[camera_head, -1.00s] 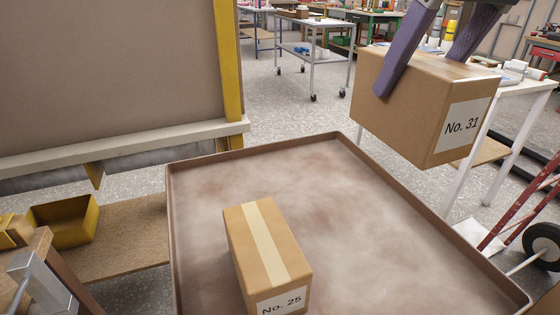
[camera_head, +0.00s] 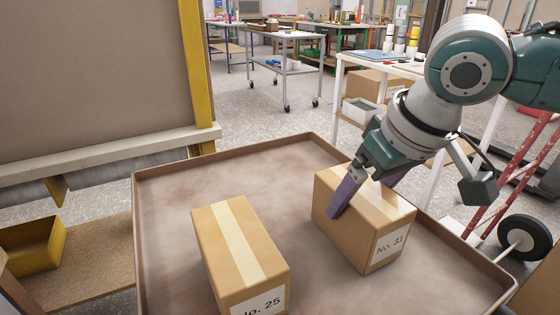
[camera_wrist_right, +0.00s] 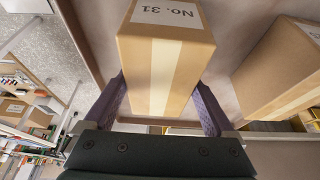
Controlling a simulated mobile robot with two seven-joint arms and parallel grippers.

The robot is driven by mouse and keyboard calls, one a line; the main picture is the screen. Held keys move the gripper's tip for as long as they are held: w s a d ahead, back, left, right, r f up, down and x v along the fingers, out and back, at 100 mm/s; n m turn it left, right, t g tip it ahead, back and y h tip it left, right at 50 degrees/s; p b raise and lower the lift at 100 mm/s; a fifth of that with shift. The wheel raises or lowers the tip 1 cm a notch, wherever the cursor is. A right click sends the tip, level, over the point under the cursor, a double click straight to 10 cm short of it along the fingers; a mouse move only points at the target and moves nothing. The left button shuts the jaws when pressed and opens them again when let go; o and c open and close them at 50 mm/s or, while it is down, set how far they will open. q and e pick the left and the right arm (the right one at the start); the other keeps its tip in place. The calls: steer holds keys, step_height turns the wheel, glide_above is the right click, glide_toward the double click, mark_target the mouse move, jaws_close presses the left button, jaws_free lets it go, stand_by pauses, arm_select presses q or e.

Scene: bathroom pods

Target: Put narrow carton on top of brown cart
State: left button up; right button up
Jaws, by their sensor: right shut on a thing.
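A cardboard carton labelled No. 31 (camera_head: 345,228) is at the right side of the brown cart (camera_head: 300,150), over its tray surface. My right gripper (camera_head: 366,192) is shut on it from above, with purple fingers on two opposite sides; the right wrist view shows the same carton (camera_wrist_right: 165,60) between the fingers. Whether its bottom touches the tray is hard to tell. A second carton, No. 25 (camera_head: 225,255), stands on the cart to the left, apart from the first. My left gripper is not in view.
A yellow-framed panel (camera_head: 197,70) stands behind the cart at left, with a yellow bin (camera_head: 32,248) below it. A red ladder-like frame and black wheel (camera_head: 523,242) are at right. Tables fill the background. The tray's back left is bare.

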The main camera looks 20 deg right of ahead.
steer(key=shift+w+f, duration=0.1)
steer(key=o, duration=1.6)
steer(key=p+v, duration=0.3)
steer(key=v, duration=0.8)
steer(key=shift+r, duration=0.4)
steer(key=shift+s+a+f, duration=0.1)
steer(key=shift+s+a, duration=0.2)
steer(key=shift+n+y, duration=0.7)
steer(key=shift+n, duration=0.2)
steer(key=s+a+f, duration=0.5)
steer(key=s+f, duration=0.1)
steer(key=s, duration=0.1)
steer(key=s+a+f, duration=0.2)
steer(key=s+a, duration=0.1)
steer(key=s, duration=0.1)
steer(key=shift+s+a+f, duration=0.1)
steer(key=shift+a+f, duration=0.3)
steer(key=shift+m+g+h, duration=0.4)
steer(key=shift+g+h, duration=0.1)
steer(key=shift+h, duration=0.3)
steer(key=s+d, duration=0.1)
steer(key=s+d+f, duration=0.1)
steer(key=s, duration=0.1)
steer(key=s+d, duration=0.1)
steer(key=s, duration=0.1)
steer(key=shift+f, duration=0.4)
